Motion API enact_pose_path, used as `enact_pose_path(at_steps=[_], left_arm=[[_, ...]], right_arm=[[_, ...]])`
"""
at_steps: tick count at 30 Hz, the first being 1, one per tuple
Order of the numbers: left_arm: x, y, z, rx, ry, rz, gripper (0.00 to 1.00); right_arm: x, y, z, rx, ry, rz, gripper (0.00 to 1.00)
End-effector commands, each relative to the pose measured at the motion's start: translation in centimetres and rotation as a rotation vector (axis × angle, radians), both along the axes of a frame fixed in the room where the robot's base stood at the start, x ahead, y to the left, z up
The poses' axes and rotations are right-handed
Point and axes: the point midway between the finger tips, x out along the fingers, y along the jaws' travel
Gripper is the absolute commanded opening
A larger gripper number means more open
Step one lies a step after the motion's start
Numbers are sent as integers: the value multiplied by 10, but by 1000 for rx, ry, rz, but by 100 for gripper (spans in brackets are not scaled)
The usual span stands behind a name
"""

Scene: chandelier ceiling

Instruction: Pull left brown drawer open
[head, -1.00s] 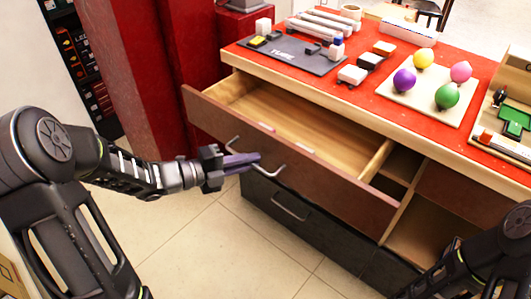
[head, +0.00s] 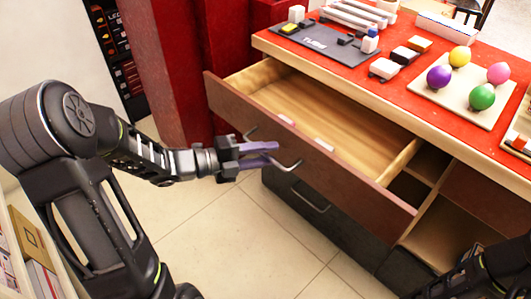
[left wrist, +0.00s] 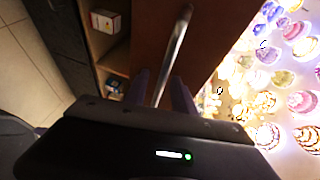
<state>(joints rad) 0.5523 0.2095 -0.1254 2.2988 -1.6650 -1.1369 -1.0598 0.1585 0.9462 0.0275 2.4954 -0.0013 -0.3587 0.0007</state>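The left brown drawer (head: 310,140) is pulled well out of the red-topped counter, and its bare wooden inside shows in the head view. Its silver bar handle (head: 290,165) is on the brown front and also runs down the left wrist view (left wrist: 176,45). My left gripper (head: 276,153) is at the handle with its purple fingers apart. In the left wrist view the bar lies between the two fingers (left wrist: 162,88), with a gap to each side. Whether a finger touches the bar is hard to tell.
A dark lower drawer (head: 330,215) with its own handle is shut beneath. Open shelves (head: 445,235) are to the right. Coloured balls on a board (head: 440,95) and other items stand on the red top (head: 385,98). Red pillars (head: 170,70) stand behind my left arm.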

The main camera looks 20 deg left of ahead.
Motion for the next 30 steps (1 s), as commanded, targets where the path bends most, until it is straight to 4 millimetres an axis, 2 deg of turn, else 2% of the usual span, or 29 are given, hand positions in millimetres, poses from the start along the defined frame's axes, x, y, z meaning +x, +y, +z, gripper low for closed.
enact_pose_path(at_steps=[8,21,30], left_arm=[[-4,5,2,1,0,3,31],[-48,49,14,1,0,4,31],[-55,54,14,0,0,0,31]], right_arm=[[0,0,1,0,0,0,36],[0,0,10,0,0,1,36],[0,0,10,0,0,1,36]])
